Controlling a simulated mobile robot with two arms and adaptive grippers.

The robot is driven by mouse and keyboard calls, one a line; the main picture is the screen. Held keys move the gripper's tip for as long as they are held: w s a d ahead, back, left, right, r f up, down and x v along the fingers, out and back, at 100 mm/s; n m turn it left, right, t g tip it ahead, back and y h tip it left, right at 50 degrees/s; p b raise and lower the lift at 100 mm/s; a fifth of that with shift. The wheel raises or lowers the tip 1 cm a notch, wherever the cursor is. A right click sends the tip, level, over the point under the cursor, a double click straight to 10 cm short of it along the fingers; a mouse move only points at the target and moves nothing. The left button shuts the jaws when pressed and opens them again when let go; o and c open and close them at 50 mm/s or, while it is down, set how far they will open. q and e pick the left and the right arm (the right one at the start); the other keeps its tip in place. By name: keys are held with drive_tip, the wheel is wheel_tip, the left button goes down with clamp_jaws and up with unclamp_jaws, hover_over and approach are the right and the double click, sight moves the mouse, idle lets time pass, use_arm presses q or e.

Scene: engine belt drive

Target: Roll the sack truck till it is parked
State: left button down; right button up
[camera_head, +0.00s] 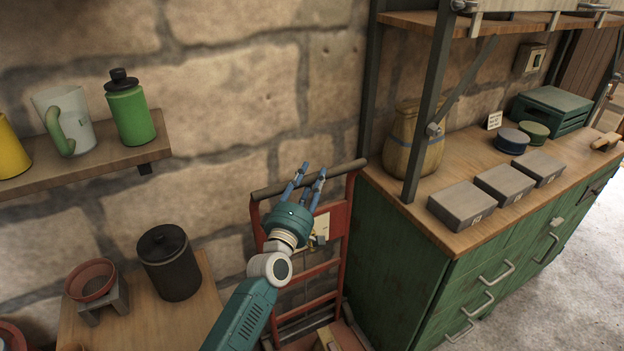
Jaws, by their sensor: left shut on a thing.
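The sack truck (334,241) is a red metal frame with a dark crossbar handle (343,170) on top. It stands upright against the stone wall, close to the left end of the green cabinet. My left gripper (309,172) reaches up to the handle with its blue fingers shut around the bar. My left arm hides part of the left side of the frame. The foot of the truck is partly cut off at the bottom edge. My right gripper is not in view.
A small wooden table (205,307) with a black canister (169,262) is on the left. Open floor (567,265) shows at the right.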

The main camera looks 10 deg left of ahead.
use_arm(q)
drive_tip(key=c, duration=1.5)
unclamp_jaws()
drive_tip(key=shift+w+a+r, duration=0.15)
drive_tip(key=shift+a+r, duration=0.1)
drive_tip(key=shift+a, duration=0.1)
drive_tip(key=shift+o, duration=1.2)
drive_tip(key=shift+w+f, duration=0.1)
drive_tip(key=shift+w, duration=0.05)
drive_tip(key=shift+w+f, duration=0.1)
drive_tip(key=shift+f, duration=0.1)
drive_tip(key=shift+s, duration=0.35)
drive_tip(key=v, duration=1.1)
drive_tip(key=shift+s+f, duration=0.15)
drive_tip(key=shift+f, duration=0.05)
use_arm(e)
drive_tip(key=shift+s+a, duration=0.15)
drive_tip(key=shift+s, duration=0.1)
use_arm(q)
drive_tip(key=shift+a, duration=0.1)
